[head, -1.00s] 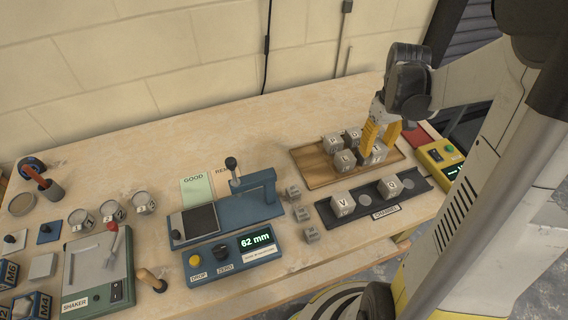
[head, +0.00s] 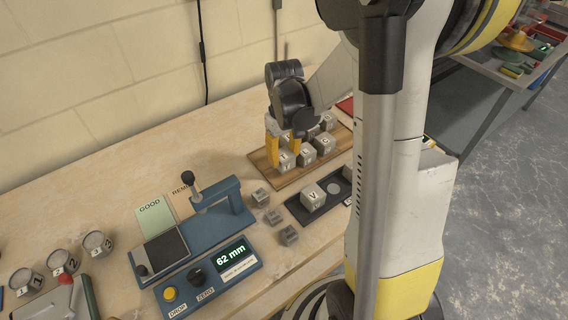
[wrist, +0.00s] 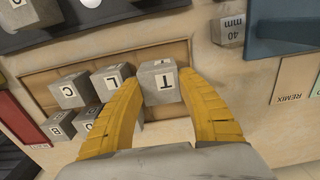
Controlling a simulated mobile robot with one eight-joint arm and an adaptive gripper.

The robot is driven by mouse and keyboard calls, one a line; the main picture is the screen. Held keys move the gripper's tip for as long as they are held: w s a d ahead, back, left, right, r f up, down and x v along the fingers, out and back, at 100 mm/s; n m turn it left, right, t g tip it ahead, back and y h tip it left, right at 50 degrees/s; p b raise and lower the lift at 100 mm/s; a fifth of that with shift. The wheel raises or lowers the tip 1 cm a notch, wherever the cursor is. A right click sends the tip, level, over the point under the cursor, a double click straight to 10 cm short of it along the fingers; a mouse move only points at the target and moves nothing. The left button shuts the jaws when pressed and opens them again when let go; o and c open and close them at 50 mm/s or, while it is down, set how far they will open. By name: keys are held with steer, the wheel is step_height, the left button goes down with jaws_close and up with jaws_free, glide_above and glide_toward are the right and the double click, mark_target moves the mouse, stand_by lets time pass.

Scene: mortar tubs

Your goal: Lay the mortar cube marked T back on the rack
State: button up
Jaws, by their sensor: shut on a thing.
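The mortar cube marked T (wrist: 162,83) is grey and sits between the yellow fingers of my gripper (wrist: 162,92), with its letter in view. In the head view my gripper (head: 284,150) is at the left end of the wooden rack (head: 283,181), with the cube (head: 284,161) low between its fingers. The wrist view shows the cube at the right end of the rack (wrist: 140,56), beside the cube marked L (wrist: 112,81). I cannot tell whether its underside touches the rack.
Cube C (wrist: 68,90) and other grey cubes, including B (wrist: 62,123), stand on the rack. Cube V (head: 313,196) is on the dark strip in front. A blue measuring device (head: 225,205) and small grey blocks (head: 274,217) stand to the left.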

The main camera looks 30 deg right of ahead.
mark_target(284, 162)
steer(key=shift+f+b, duration=0.45)
steer(key=shift+f, duration=0.95)
steer(key=shift+f, duration=0.2)
steer(key=o, duration=1.3)
steer(key=shift+o, duration=0.2)
steer(key=shift+r, duration=0.1)
